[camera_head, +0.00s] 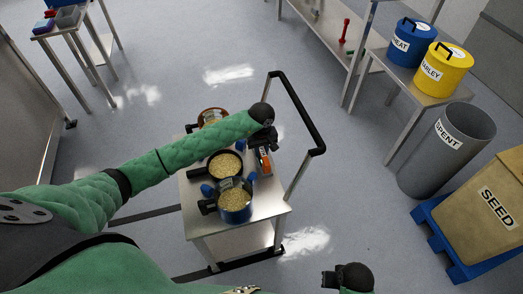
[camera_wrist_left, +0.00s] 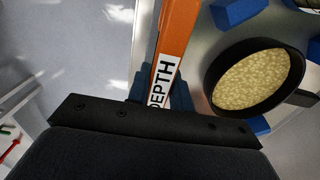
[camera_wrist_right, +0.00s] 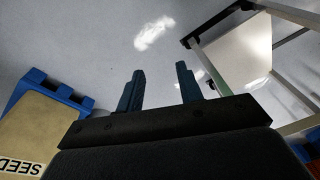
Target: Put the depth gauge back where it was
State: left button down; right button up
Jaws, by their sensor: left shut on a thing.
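The depth gauge is an orange bar with a white label reading DEPTH. It shows in the left wrist view (camera_wrist_left: 173,45) and in the head view (camera_head: 264,160). My left gripper (camera_wrist_left: 160,92) is shut on it, with one blue-grey finger on each side of the bar. In the head view the left gripper (camera_head: 263,139) is over the right side of the small cart (camera_head: 200,222). I cannot tell whether the gauge touches the cart top. My right gripper (camera_wrist_right: 160,85) is open and empty, above the floor; its dark wrist shows at the bottom of the head view.
On the cart are a dark pan of grain (camera_head: 224,164), a blue pot of grain (camera_head: 236,201) and an orange-brown pot (camera_head: 209,116). The cart's black handle (camera_head: 300,112) rises at right. A grey SPENT bin (camera_head: 446,150) and SEED box (camera_head: 492,205) stand further right, across clear floor.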

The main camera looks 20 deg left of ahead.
jog(key=shift+s+r, duration=0.1)
pick_arm(q)
jog(key=c, duration=1.3)
grip_release()
jog(key=shift+o, duration=0.2)
pick_arm(e)
jog(key=shift+r, duration=0.35)
jog(key=shift+f, duration=0.15)
